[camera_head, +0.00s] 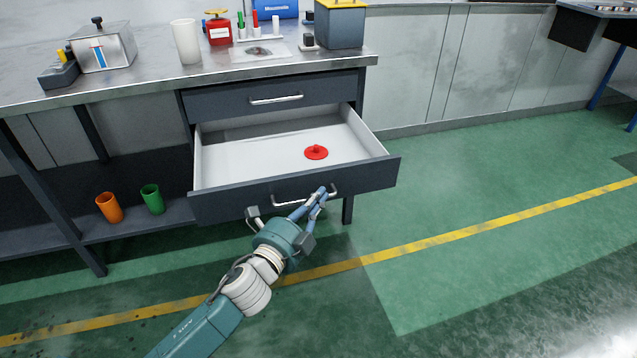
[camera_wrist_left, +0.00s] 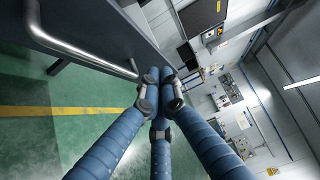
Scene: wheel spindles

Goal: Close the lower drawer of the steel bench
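The lower drawer (camera_head: 235,206) of the steel bench (camera_head: 150,92) is pulled well out, with its white inside showing. A red round lidded or knobbed piece (camera_head: 316,152) lies in it. A silver bar handle (camera_head: 290,202) is on the drawer's dark front; the handle also shows at the upper left in the left wrist view (camera_wrist_left: 75,45). My left gripper (camera_head: 321,193) is in front of the drawer, at the handle's right end. In the left wrist view its fingertips (camera_wrist_left: 160,77) are together beside the handle, with nothing visible between them. Whether they touch it is unclear. My right gripper is out of view.
The upper drawer (camera_head: 275,96) is shut. An orange cup (camera_head: 109,208) and a green cup (camera_head: 153,199) stand on the low shelf. A white cup (camera_head: 186,42), a red canister (camera_head: 219,32) and a dark box (camera_head: 340,28) stand on the bench. The floor at right is clear.

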